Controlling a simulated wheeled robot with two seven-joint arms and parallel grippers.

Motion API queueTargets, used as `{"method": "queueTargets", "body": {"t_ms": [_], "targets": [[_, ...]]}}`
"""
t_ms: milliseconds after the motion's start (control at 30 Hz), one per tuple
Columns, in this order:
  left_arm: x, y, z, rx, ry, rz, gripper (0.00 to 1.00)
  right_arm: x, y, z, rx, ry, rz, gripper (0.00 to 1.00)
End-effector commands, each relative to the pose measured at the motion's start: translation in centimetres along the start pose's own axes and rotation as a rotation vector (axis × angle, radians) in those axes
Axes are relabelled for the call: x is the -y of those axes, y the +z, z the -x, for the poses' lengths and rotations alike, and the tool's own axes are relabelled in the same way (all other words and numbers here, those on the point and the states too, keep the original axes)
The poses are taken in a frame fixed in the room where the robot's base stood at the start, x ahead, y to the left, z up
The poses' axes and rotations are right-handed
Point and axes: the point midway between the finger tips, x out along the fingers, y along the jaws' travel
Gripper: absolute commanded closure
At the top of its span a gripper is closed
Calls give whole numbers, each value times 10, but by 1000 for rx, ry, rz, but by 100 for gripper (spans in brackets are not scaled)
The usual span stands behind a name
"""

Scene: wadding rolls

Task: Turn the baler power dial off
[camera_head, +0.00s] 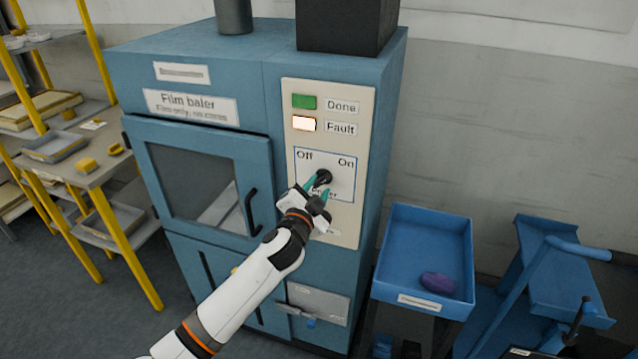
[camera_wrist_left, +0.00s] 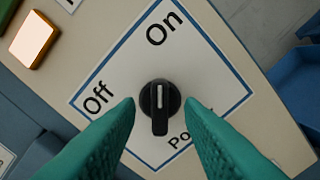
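The baler power dial (camera_head: 323,177) is a round black knob on the cream control panel (camera_head: 345,220) of the blue film baler (camera_head: 200,60). In the left wrist view the dial (camera_wrist_left: 160,106) has its white pointer mark aimed toward the "On" label (camera_wrist_left: 164,28), away from the "Off" label (camera_wrist_left: 98,98). My left gripper (camera_head: 316,189) has green fingers and is open at the dial. In the wrist view its fingertips lie either side of the knob, with a visible gap on each side. My right gripper is not in view.
An orange-white lit Fault lamp (camera_head: 304,124) and a green Done lamp (camera_head: 304,102) sit above the dial. A blue bin (camera_head: 425,235) with a purple item (camera_head: 439,283) stands right of the baler. A yellow-framed shelf (camera_head: 120,240) stands left.

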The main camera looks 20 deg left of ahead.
Motion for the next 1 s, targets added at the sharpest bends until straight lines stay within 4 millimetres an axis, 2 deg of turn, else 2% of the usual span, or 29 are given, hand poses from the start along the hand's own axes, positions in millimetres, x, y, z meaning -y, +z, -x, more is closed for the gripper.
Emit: {"method": "queueTargets", "body": {"t_ms": [200,467,500,567,700,1000], "targets": [[0,0,-16,0,0,-1,65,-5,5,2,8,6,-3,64],[0,0,-17,0,-1,-1,65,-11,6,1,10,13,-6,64],[0,0,-17,0,-1,-1,67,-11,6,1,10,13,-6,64],[0,0,-17,0,-1,0,77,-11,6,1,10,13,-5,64],[0,0,-17,0,-1,0,100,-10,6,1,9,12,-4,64],[1,0,-17,-1,-1,20,100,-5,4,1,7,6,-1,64]]}}
